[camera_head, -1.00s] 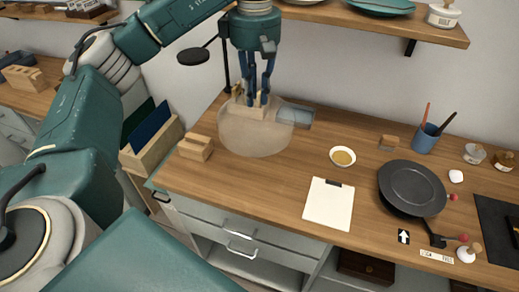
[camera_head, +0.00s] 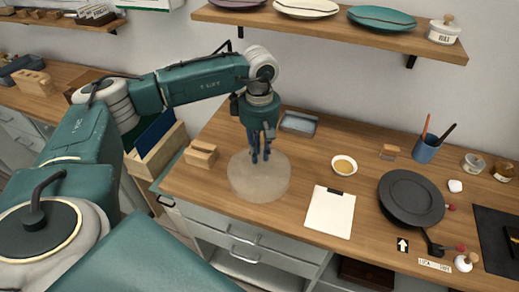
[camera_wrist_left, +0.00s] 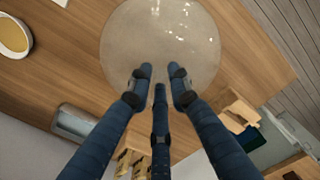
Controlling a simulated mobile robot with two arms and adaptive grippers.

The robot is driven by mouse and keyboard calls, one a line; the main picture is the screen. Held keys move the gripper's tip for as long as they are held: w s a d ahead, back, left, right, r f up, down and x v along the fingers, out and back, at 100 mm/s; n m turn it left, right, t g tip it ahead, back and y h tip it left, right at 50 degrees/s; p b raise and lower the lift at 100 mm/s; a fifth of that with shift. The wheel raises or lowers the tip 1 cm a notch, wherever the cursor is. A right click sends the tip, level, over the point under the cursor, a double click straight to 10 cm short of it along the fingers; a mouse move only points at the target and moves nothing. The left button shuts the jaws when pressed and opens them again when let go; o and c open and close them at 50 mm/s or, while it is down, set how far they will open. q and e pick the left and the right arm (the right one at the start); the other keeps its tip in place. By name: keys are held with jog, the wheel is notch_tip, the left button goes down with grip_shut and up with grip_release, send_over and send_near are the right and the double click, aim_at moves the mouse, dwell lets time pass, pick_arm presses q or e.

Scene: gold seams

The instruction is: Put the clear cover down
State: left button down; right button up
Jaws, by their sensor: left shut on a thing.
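The clear cover (camera_head: 258,182) is a round, see-through, slightly milky dome on the left part of the wooden worktop. My left gripper (camera_head: 261,157) points down over its middle and is shut on its top, where the fingers hide the grip. In the left wrist view the cover (camera_wrist_left: 160,38) lies beyond the fingertips of the gripper (camera_wrist_left: 160,82). I cannot tell whether its rim touches the worktop. My right gripper is not in view.
A slotted wooden block (camera_head: 201,154) stands left of the cover, and a grey tray (camera_head: 298,124) lies behind it. The worktop's front edge is close to the cover.

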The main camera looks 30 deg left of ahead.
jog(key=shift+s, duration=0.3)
pick_arm(q)
jog(key=c, duration=1.6)
grip_release()
jog(key=shift+f, duration=0.1)
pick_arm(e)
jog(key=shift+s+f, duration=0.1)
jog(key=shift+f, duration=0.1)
pick_arm(q)
jog(key=shift+r, duration=0.5)
notch_tip(320, 180, up, 11)
jog(key=b, duration=0.3)
jog(key=shift+r, duration=0.2)
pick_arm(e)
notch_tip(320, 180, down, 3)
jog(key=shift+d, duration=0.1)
pick_arm(q)
jog(key=shift+s+f, duration=0.1)
